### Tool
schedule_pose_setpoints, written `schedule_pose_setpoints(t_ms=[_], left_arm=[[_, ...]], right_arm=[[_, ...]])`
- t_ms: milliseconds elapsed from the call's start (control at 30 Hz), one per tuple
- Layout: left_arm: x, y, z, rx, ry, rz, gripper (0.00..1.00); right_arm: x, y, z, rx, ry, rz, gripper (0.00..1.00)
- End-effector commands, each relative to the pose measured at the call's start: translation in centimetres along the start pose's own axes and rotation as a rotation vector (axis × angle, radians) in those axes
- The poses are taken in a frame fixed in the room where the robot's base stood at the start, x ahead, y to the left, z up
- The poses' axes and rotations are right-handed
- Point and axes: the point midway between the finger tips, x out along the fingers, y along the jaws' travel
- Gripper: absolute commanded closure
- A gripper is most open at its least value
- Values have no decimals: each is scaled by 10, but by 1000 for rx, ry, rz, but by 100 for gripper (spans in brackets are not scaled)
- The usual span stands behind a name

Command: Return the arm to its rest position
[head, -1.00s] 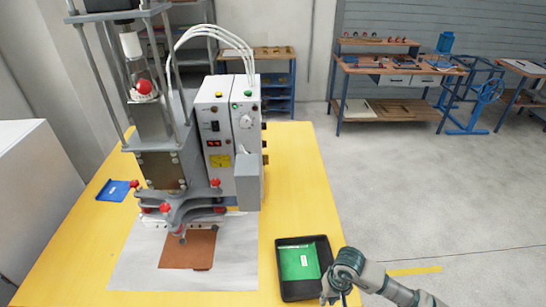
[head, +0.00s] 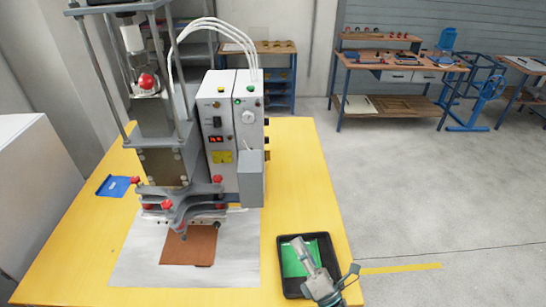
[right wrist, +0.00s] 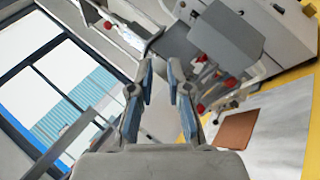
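My right gripper (head: 328,272) is at the lower right of the head view, over the right part of the black tray (head: 293,291). In the right wrist view its two blue-padded fingers (right wrist: 160,90) stand apart with nothing between them. A green piece (head: 292,262) lies in the tray, partly hidden by my right arm. My left arm and gripper are not in view.
The welding machine (head: 232,130) stands on the yellow table (head: 310,180). A brown sheet (head: 190,247) lies on a pale mat (head: 130,265) under its head; a blue piece (head: 117,186) lies at left. Floor right of the table is clear.

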Motion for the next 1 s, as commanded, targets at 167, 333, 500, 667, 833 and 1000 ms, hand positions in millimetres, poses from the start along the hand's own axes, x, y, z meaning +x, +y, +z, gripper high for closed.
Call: schedule_pose_setpoints(t_ms=[167, 333, 500, 667, 833, 1000], left_arm=[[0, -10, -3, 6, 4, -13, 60], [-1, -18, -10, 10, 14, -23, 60], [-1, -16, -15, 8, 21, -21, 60], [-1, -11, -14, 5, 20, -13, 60], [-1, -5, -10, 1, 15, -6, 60], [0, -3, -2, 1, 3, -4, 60]], right_arm=[[-89, -117, 31, 708, -426, -538, 83], [-200, -176, 0, 1162, -799, -934, 83], [-283, -184, -40, 1404, -1082, -1208, 83], [-342, -172, -73, 1537, -1304, -1414, 83], [-383, -174, -102, 1589, -1458, -1560, 83], [-403, -226, -131, 1574, -1461, -1586, 83]])
